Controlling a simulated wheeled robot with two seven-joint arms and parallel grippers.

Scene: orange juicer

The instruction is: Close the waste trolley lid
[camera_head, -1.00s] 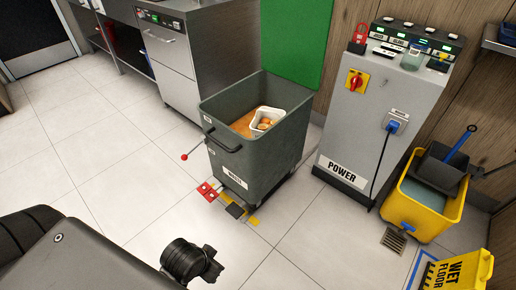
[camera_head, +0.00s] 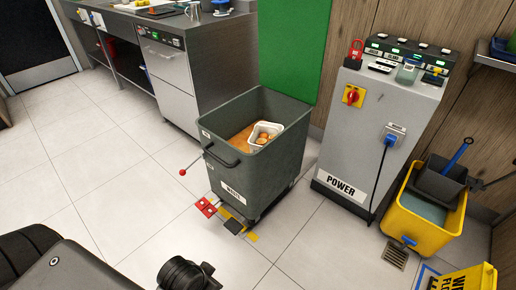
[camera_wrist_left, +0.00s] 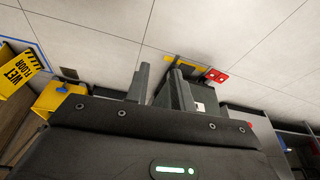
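The waste trolley (camera_head: 236,181) is a dark grey bin on the floor, its top open. Inside lie orange waste and a white container (camera_head: 265,133). A green panel (camera_head: 285,45) stands upright behind the trolley's back rim; I cannot tell whether it is the lid or a wall panel. In the left wrist view, my left gripper (camera_wrist_left: 157,82) points toward the trolley (camera_wrist_left: 172,98) with its two fingers apart and nothing seen between them. It is clear of the trolley. My right gripper is not in view.
Red pedals (camera_head: 206,207) and a red-knobbed lever (camera_head: 183,172) stick out at the trolley's base. The POWER cabinet (camera_head: 365,150) stands right of it, then a yellow mop bucket (camera_head: 425,225) and wet-floor sign (camera_head: 465,280). A steel counter (camera_head: 210,60) is behind left.

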